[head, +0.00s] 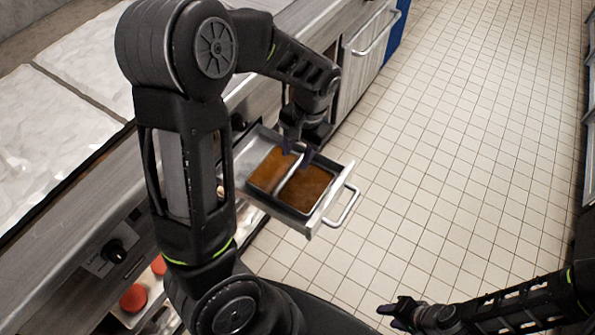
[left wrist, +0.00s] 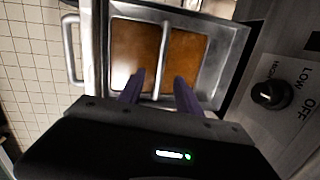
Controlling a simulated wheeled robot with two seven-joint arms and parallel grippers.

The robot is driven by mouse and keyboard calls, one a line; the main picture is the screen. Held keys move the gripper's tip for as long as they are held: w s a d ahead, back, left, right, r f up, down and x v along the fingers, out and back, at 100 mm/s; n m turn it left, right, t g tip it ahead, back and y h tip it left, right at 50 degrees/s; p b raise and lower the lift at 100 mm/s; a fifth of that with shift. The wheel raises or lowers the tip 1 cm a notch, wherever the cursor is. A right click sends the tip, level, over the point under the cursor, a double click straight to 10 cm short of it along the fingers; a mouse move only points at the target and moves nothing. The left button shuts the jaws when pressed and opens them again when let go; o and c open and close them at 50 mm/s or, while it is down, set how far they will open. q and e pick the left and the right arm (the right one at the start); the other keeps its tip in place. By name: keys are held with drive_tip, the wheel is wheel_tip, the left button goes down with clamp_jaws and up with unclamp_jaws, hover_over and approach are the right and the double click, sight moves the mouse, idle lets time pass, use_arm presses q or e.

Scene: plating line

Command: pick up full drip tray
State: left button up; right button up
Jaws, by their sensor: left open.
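The drip tray (head: 303,211) is a metal pan of brown liquid sitting in a pulled-out drawer (head: 330,213) below the counter. A metal bar (head: 290,173) crosses the tray's middle. In the left wrist view, the tray (left wrist: 208,93) fills the upper middle and its bar (left wrist: 164,50) runs up between my fingers. My left gripper (head: 297,152) is open over the tray, its purple fingers (left wrist: 159,77) on either side of the bar. Whether they touch it cannot be told. My right gripper (head: 400,308) is low at the bottom right, away from the tray; its jaw opening is unclear.
The drawer's front handle (head: 345,207) sticks out over the tiled floor (head: 460,130). Control knobs (head: 115,252) line the counter front; one knob (left wrist: 269,95) is right of the tray in the wrist view. Red items (head: 133,297) lie on a lower shelf. The floor to the right is clear.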

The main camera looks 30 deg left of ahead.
sight(291, 171)
use_arm(q)
drive_tip(key=shift+s, duration=0.15)
drive_tip(key=shift+s+a+f, duration=0.1)
drive_tip(key=shift+a+f, duration=0.05)
drive_tip(key=shift+f, duration=1.15)
drive_tip(key=f, duration=0.3)
drive_tip(key=a+f, duration=0.1)
drive_tip(key=f, duration=0.1)
drive_tip(key=shift+s, duration=0.3)
drive_tip(key=shift+c, duration=0.3)
clamp_jaws()
drive_tip(key=shift+d, duration=0.1)
idle(0.5)
